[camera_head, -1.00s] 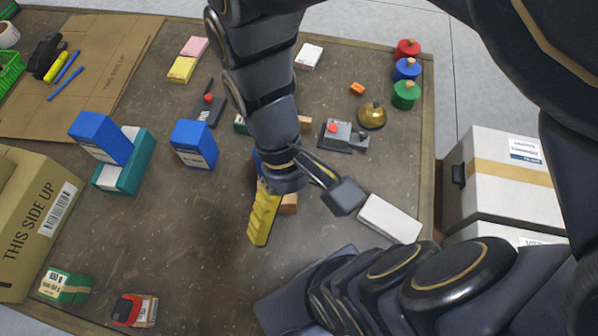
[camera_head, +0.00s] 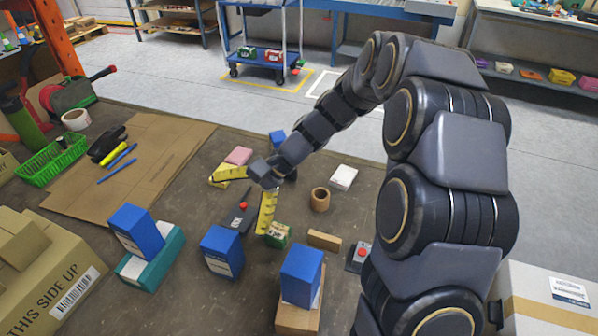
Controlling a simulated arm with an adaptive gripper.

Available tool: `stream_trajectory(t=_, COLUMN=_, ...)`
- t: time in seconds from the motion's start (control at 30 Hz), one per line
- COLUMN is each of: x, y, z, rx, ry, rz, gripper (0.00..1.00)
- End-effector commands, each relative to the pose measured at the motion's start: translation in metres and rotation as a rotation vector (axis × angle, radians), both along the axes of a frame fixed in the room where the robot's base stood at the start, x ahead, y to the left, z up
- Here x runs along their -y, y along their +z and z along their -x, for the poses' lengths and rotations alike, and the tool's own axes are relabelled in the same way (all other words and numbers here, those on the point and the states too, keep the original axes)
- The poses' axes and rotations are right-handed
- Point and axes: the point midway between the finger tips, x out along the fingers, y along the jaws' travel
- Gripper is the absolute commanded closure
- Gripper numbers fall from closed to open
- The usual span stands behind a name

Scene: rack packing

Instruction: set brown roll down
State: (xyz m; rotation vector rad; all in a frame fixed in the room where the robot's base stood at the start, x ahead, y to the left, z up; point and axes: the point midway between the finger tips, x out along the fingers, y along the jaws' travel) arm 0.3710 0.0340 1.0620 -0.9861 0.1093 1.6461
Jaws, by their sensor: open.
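The brown roll (camera_head: 320,199) is a short hollow ring of cardboard colour. It sits upright on the dark table, with its opening facing up, and nothing touches it. My gripper (camera_head: 240,203) is to the left of the roll, with its two yellow fingers spread wide apart. One finger points left towards the yellow and pink blocks. The other points down, close to a small green box (camera_head: 278,235).
A white block (camera_head: 343,178) lies right of the roll and a wooden block (camera_head: 324,240) in front of it. A black stapler-like tool (camera_head: 239,217) lies by my gripper. Flat cardboard (camera_head: 150,165) covers the left.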

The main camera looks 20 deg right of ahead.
Motion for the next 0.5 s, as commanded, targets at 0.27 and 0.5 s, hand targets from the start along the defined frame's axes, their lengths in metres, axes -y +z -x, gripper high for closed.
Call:
stream_trajectory(t=0.27, x=0.087, y=-0.072, z=-0.09, rx=-0.15, ry=-0.486, rz=-0.247, gripper=0.1)
stream_trajectory(t=0.5, x=0.191, y=-0.158, z=-0.119, rx=-0.259, ry=-0.899, rz=-0.416, gripper=0.1)
